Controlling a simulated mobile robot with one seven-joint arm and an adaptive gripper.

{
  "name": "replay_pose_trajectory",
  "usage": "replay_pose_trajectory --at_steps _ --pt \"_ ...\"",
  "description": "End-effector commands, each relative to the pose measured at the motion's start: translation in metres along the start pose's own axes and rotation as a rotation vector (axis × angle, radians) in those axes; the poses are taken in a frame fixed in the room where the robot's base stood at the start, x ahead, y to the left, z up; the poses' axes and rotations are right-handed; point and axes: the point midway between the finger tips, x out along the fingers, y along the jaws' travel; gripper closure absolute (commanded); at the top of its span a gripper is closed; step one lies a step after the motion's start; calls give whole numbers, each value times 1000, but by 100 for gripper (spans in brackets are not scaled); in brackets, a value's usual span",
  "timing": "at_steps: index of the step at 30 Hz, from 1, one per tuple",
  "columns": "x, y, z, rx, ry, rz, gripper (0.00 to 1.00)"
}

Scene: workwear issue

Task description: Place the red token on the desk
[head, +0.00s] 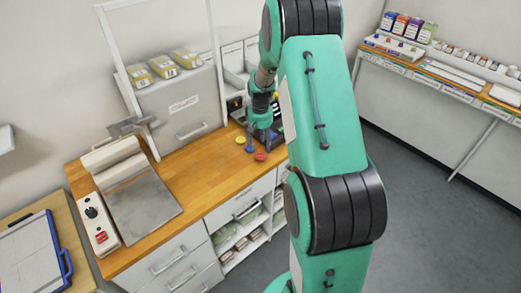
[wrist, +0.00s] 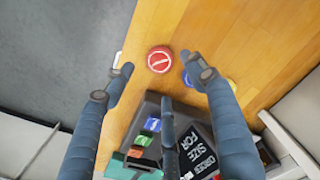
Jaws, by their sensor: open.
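The red token (wrist: 160,60) is a round disc with a white mark on top, lying flat on the wooden desk (wrist: 150,22). In the head view the red token (head: 260,157) is near the desk's front edge. My gripper (wrist: 156,70) is open, with two fingers on either side of the token in the picture and a third below it. I cannot tell how high the fingers are above the desk. In the head view my gripper (head: 253,138) reaches down over the desk, partly behind my arm. No object is held in it.
A yellow token (head: 240,140) lies close by, and a blue token (wrist: 187,78) is partly hidden by a finger. A dark grey holder (wrist: 150,108) with coloured tabs and a printed card stands beside the tokens. The wood left of the tokens (head: 200,165) is clear.

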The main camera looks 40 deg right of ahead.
Motion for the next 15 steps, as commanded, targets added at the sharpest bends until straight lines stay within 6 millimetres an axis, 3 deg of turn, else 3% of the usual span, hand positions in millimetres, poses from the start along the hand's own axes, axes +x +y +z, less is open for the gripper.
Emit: replay_pose_trajectory --at_steps 6,15 --pt "-36 0 0 0 2 0 44" --pt "-57 0 0 0 0 0 44"
